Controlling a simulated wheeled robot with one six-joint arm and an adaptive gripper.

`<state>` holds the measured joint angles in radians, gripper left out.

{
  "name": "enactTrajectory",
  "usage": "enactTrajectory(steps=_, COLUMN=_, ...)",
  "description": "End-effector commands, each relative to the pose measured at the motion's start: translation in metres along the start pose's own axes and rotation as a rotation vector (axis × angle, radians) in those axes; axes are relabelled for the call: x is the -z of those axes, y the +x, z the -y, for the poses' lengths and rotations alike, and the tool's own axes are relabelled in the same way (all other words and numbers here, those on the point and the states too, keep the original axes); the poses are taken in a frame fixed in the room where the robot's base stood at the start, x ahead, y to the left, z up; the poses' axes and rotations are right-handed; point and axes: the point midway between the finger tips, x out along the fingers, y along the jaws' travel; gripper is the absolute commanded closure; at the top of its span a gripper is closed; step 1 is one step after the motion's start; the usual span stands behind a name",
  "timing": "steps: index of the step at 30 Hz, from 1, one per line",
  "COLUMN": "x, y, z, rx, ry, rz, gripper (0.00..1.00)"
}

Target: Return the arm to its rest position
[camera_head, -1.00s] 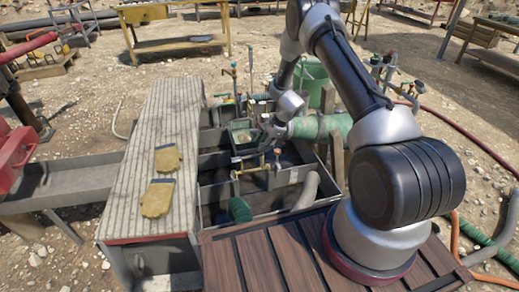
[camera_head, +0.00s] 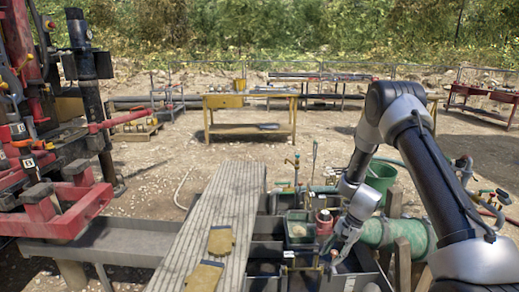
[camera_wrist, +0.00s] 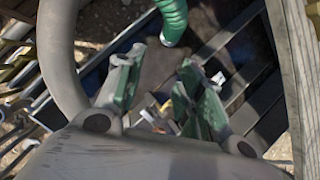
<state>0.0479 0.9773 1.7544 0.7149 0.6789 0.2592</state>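My arm reaches down from the right over the mud tank (camera_head: 262,250) in the head view. My gripper (camera_head: 335,262) is at its lower end, above the tank's compartments and small in that view. In the wrist view my gripper (camera_wrist: 158,68) shows two green-padded fingers spread apart, with nothing held between them. Dark tank surfaces lie beyond the fingers. A green ribbed hose (camera_wrist: 173,18) is beyond the fingertips, and a thick grey hose (camera_wrist: 58,50) curves past on the left.
A square green container (camera_head: 299,240), a red-topped object (camera_head: 324,218), valves and a large green pipe (camera_head: 385,232) crowd the gripper. A green bucket (camera_head: 380,178) stands behind.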

Motion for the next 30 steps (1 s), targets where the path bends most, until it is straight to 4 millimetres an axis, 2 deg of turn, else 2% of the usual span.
enactTrajectory(steps=1, x=-0.012, y=-0.021, z=-0.006, rx=-0.020, ry=-0.057, rz=0.004, gripper=0.63)
enactTrajectory(steps=5, x=-0.044, y=-0.077, z=-0.024, rx=-0.077, ry=-0.217, rz=0.010, gripper=0.63)
enactTrajectory(steps=8, x=-0.072, y=-0.126, z=-0.041, rx=-0.122, ry=-0.348, rz=0.002, gripper=0.63)
enactTrajectory(steps=12, x=-0.113, y=-0.192, z=-0.072, rx=-0.182, ry=-0.519, rz=-0.032, gripper=0.63)
enactTrajectory(steps=15, x=-0.140, y=-0.234, z=-0.096, rx=-0.220, ry=-0.625, rz=-0.070, gripper=0.63)
enactTrajectory(steps=21, x=-0.188, y=-0.298, z=-0.146, rx=-0.279, ry=-0.791, rz=-0.179, gripper=0.63)
enactTrajectory(steps=27, x=-0.227, y=-0.342, z=-0.193, rx=-0.299, ry=-0.896, rz=-0.338, gripper=0.63)
enactTrajectory(steps=30, x=-0.242, y=-0.357, z=-0.208, rx=-0.280, ry=-0.929, rz=-0.433, gripper=0.63)
